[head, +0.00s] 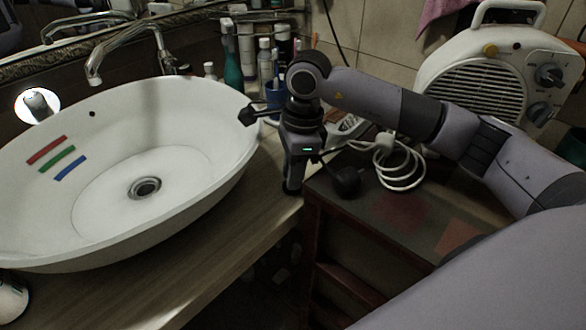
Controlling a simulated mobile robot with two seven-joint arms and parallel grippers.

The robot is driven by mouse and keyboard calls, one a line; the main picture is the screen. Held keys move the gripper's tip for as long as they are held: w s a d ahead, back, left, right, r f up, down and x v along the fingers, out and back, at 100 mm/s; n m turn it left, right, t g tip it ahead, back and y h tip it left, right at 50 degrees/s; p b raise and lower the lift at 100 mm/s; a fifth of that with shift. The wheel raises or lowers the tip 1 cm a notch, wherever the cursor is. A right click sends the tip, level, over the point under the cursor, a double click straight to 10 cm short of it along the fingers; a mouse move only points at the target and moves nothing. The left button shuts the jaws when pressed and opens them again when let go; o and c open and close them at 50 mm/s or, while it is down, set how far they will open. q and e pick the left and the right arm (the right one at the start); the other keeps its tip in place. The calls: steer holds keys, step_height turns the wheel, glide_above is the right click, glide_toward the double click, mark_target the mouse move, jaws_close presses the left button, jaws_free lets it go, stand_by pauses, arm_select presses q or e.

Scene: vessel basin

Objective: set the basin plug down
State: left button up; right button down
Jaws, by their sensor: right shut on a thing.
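The white basin (210,112) stands on the wooden counter (215,262), with its metal drain (145,188) in view at the bottom. My right gripper (292,188) points down just right of the basin, by the counter's right edge and the dark cabinet. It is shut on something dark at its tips. I take this to be the basin plug, but its shape cannot be made out against the black fingers. Whether it touches the surface below cannot be told. My left gripper is not in view.
A tap (120,38) reaches over the basin. Bottles (232,68) and a blue cup (274,92) stand behind my right gripper. A coiled white cable (400,165) lies on the dark cabinet (385,212), with a heater (500,75) behind.

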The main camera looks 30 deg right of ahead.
steer(key=shift+f, duration=0.2)
steer(key=c, duration=1)
jaws_free()
steer(key=shift+r, duration=0.1)
steer(key=shift+r+p, duration=0.3)
steer(key=shift+r, duration=0.2)
steer(key=r+p, duration=0.1)
steer(key=r, duration=0.1)
steer(key=r+p, duration=0.1)
steer(key=r, duration=0.1)
steer(key=r+p, duration=0.2)
steer(key=r, duration=0.1)
steer(key=shift+s+d, duration=0.1)
steer(key=shift+d, duration=0.3)
steer(key=shift+f, duration=0.1)
